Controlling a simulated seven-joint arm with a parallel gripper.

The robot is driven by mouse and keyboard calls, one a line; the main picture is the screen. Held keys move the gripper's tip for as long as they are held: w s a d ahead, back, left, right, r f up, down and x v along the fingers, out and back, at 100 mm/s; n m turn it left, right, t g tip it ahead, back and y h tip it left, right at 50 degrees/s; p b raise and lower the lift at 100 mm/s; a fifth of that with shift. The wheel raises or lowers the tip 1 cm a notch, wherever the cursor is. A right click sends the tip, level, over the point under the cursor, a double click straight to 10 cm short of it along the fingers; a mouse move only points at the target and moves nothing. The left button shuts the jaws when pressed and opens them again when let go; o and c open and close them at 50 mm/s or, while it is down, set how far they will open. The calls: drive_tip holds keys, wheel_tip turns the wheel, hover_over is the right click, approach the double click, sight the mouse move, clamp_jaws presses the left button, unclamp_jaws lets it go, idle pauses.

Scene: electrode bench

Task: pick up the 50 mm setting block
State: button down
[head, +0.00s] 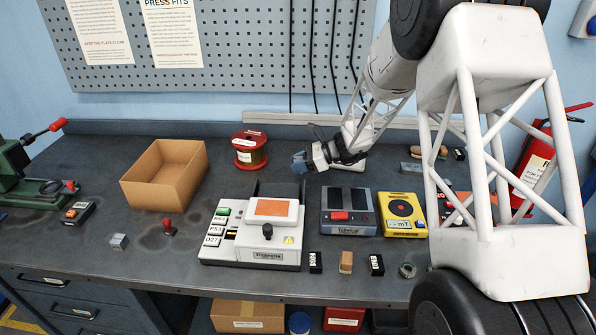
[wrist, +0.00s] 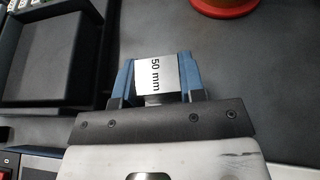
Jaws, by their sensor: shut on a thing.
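My gripper (head: 307,160) is at the back middle of the bench in the head view, beside the red wire spool. In the wrist view my gripper (wrist: 158,78) has its two blue fingers shut on a metal block marked "50 mm" (wrist: 157,70), the 50 mm setting block. One finger is on each side of it and the label faces the wrist camera. In the head view the block is too small and hidden by the fingers to make out. The bench top lies below it in the wrist view; I cannot tell the gap.
The red spool (head: 250,150) stands left of my gripper, with an open cardboard box (head: 139,191) farther left. A white device (head: 255,252), a grey unit (head: 348,228) and a yellow meter (head: 403,232) stand in front. A small grey block (head: 119,241) lies at front left.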

sight(298, 159)
drive_tip(key=shift+r, duration=3.15)
